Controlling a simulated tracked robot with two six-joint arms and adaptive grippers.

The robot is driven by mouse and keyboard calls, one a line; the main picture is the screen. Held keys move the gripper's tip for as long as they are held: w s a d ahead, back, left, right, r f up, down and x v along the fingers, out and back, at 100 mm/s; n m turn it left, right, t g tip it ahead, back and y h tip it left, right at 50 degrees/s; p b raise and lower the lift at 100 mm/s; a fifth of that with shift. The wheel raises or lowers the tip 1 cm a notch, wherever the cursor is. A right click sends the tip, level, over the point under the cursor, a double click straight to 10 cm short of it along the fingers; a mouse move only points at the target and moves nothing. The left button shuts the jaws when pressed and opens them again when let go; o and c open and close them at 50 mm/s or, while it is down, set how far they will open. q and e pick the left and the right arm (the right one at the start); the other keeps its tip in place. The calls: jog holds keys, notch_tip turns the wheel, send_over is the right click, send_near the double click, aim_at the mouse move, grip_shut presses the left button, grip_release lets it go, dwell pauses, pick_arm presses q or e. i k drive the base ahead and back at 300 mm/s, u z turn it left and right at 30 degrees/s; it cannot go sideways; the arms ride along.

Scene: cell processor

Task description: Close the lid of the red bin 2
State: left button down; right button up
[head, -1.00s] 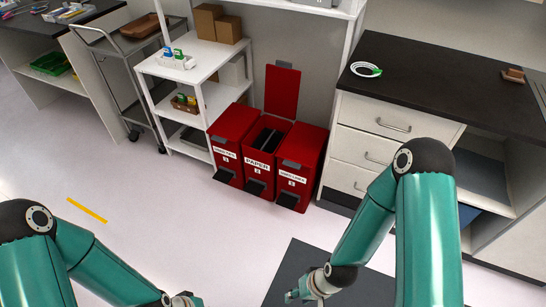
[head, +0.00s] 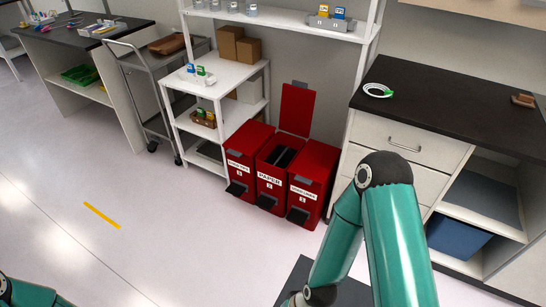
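Three red bins stand side by side on the floor near the middle of the head view. The middle one, red bin 2 (head: 269,186), has a label that reads PAPER. Its lid (head: 297,110) stands upright behind it, and the dark opening shows. The left bin (head: 244,150) and the right bin (head: 311,180) have their lids down. My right arm reaches in from the lower right, in front of the bins and well apart from them; its gripper is below the picture edge. Only a bit of my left arm shows at the lower left, and its gripper is out of view.
A white shelf unit (head: 225,75) stands left of the bins, with a grey cart (head: 150,95) beside it. A dark-topped drawer counter (head: 440,105) stands close on the right. The pale floor in front of the bins is open.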

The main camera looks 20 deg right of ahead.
aim_at(298, 101)
jog(key=u, duration=0.1)
jog(key=i, duration=1)
jog(key=z, duration=0.1)
